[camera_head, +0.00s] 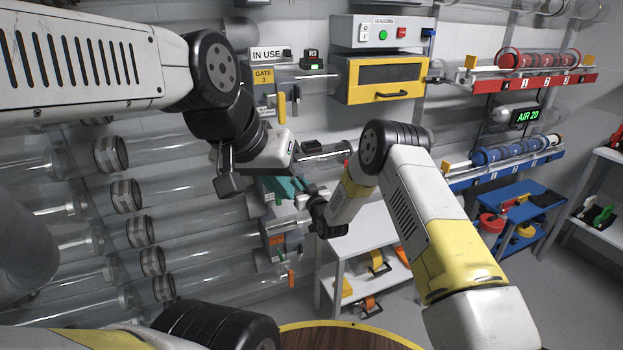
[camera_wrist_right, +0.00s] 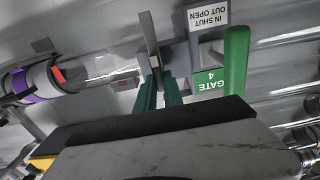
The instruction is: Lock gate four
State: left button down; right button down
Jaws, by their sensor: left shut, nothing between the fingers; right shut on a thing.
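Gate four carries a green GATE 4 label (camera_wrist_right: 213,80), upside down in the right wrist view, beside a green upright handle (camera_wrist_right: 237,60). A white plate (camera_wrist_right: 208,15) there reads IN SHUT, OUT OPEN. My right gripper (camera_wrist_right: 158,88) has its teal fingers shut on a grey flat tab (camera_wrist_right: 151,40) just left of the label. In the head view my right gripper (camera_head: 286,188) is at the tube wall. My left gripper (camera_head: 268,150) is close above it, shut and empty; its fingertips are not clear. My arms hide gate four's label in the head view.
Gate three's yellow label (camera_head: 263,76) is above. Clear tubes (camera_head: 200,215) line the wall at left. A white bench (camera_head: 370,240) stands behind my right arm. Red (camera_head: 530,78) and blue (camera_head: 505,165) racks are at right. A round wooden top (camera_head: 340,338) is at the bottom.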

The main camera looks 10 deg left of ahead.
jog(key=shift+d+m, duration=0.1)
jog(key=shift+m, duration=0.3)
jog(key=m, duration=0.5)
jog(key=f+m, duration=0.1)
jog(key=m, duration=0.5)
jog(key=d+m, duration=0.1)
jog(key=m, duration=0.5)
jog(key=shift+w+f, duration=0.3)
jog(key=shift+w, duration=0.05)
dwell(0.4)
jog(key=c, duration=1.5)
grip_release()
jog(key=shift+o, duration=0.2)
jog(key=shift+s, duration=0.1)
